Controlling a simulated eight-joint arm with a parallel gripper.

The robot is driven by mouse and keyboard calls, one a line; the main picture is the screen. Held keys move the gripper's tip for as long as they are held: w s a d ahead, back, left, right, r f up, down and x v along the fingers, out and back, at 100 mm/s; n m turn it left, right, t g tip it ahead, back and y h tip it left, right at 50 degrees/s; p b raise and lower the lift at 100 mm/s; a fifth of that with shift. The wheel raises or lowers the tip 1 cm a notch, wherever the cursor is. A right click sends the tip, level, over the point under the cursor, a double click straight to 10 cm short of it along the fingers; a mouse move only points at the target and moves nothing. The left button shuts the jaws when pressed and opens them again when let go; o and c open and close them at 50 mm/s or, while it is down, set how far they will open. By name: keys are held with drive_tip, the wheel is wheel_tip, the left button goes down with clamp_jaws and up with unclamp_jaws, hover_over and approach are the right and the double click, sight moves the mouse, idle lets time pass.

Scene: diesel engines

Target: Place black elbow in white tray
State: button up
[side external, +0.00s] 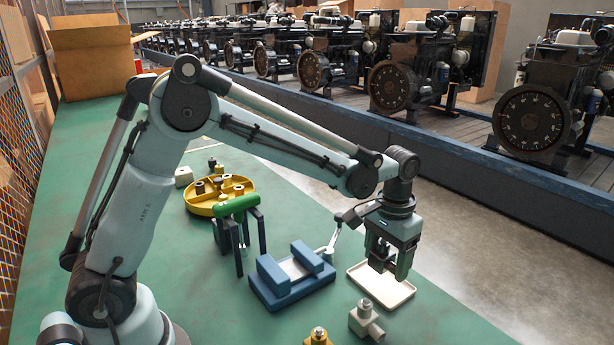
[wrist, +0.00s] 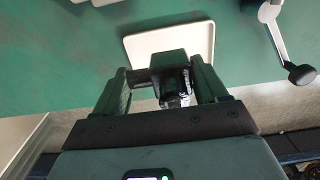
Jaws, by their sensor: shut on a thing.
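My gripper (side external: 390,262) is above the white tray (side external: 398,296) and points down. In the wrist view its fingers (wrist: 172,80) are shut on the black elbow (wrist: 168,62), a dark blocky fitting with a stub to the left and a shiny metal end towards the camera. In the side view the dark elbow is hard to tell from the fingers. The white tray (wrist: 200,36) lies behind the elbow in the wrist view, and its visible floor is bare. I cannot tell exactly how high the elbow is above it.
A blue fixture (side external: 290,278) with a lever stands left of the tray. A beige elbow (side external: 366,320) and a yellow fitting (side external: 318,337) stand in front. A green-topped black stand (side external: 236,207) and a yellow round tray (side external: 203,207) are further left. The table edge runs close right of the tray.

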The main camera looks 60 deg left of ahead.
sight(380, 283)
drive_tip(key=shift+w+a+f, duration=0.65)
drive_tip(key=shift+a+f, duration=0.1)
drive_tip(key=shift+a, duration=0.05)
drive_tip(key=shift+f, duration=1.85)
drive_tip(key=o, duration=1.3)
drive_tip(key=shift+f, duration=0.15)
